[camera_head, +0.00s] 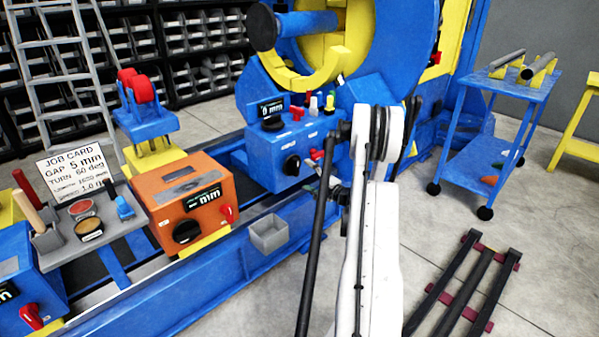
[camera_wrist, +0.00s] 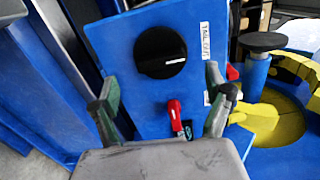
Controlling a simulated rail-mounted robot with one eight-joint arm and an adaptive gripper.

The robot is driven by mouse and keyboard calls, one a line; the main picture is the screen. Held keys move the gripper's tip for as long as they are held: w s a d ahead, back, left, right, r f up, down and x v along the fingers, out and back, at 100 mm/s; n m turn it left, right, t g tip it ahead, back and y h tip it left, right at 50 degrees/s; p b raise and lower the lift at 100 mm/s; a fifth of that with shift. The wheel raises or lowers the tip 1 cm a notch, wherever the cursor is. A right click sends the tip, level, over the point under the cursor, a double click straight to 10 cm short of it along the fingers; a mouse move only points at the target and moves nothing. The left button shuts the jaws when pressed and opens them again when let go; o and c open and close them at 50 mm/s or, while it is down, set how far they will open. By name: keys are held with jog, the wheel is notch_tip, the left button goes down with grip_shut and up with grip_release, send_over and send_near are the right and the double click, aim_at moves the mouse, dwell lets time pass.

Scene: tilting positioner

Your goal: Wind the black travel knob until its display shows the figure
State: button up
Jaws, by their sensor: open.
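A round black knob (camera_wrist: 160,52) with a raised grip bar sits on the sloping face of a blue box in the wrist view. It also shows in the head view (camera_head: 292,165). My gripper (camera_wrist: 159,84) is open and empty. Its fingers point at the blue panel, with the knob beyond the tips and between them, apart from both. A display (camera_head: 271,107) on top of the blue box appears to read 0 mm. In the head view my gripper is largely hidden by my arm. The job card (camera_head: 77,170) reads GAP 5 mm and TURN 60 deg.
A red lever (camera_wrist: 175,115) is on the panel between my fingers, below the knob. A white label (camera_wrist: 205,42) sits beside the knob. An orange box (camera_head: 190,200) with its own black knob stands left. A grey bin (camera_head: 268,236) hangs on the blue rail.

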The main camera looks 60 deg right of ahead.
aim_at(298, 169)
jog(key=shift+v, duration=2.15)
jog(key=shift+n, duration=0.4)
jog(key=x, duration=1.2)
jog(key=shift+d, duration=0.3)
jog(key=shift+c, duration=0.3)
jog(key=c, duration=0.8)
jog(key=shift+c, duration=0.2)
